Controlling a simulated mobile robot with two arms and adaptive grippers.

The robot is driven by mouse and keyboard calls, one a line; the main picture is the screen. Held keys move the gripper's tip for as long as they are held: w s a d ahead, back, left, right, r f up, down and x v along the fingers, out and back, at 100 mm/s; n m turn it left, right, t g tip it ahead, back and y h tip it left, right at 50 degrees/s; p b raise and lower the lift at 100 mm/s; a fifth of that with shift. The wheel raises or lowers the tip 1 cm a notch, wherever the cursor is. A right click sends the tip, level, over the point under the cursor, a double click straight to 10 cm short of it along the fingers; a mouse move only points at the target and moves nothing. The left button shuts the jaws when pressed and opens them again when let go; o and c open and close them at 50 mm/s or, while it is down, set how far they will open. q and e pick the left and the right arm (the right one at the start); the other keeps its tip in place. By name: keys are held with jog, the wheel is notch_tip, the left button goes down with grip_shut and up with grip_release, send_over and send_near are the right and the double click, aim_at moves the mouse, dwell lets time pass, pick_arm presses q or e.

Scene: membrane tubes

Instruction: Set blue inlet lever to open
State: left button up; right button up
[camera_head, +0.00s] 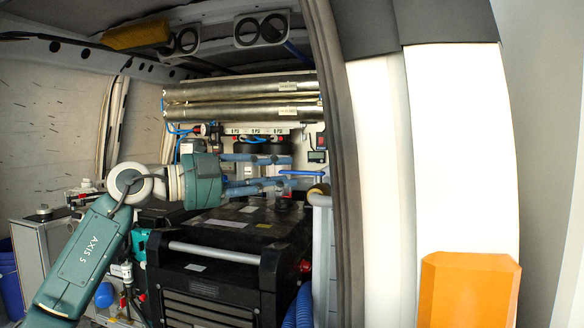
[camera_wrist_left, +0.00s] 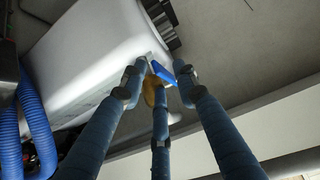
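The blue inlet lever (camera_head: 302,173) is a thin blue handle in the middle of the head view, to the right of my left gripper's fingertips. My left gripper (camera_head: 282,173) reaches in from the left with its blue-grey fingers spread and pointing right. In the left wrist view the blue lever (camera_wrist_left: 162,72) lies just past the fingertips (camera_wrist_left: 160,80), in the gap between the middle and right fingers. A brass-coloured fitting (camera_wrist_left: 153,92) is partly hidden behind the middle finger. I cannot tell whether any finger touches the lever. My right gripper is not in view.
Silver membrane tubes (camera_head: 240,92) run across above the gripper. A black case (camera_head: 215,268) stands below it. A dark door edge (camera_head: 340,140) and white panel (camera_head: 440,150) bound the right side. A blue hose (camera_wrist_left: 33,120) hangs at left in the wrist view.

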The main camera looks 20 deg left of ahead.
pick_arm(q)
jog(key=shift+p+x, duration=0.35)
jog(key=shift+x, duration=1.2)
jog(key=shift+c, duration=0.2)
grip_shut()
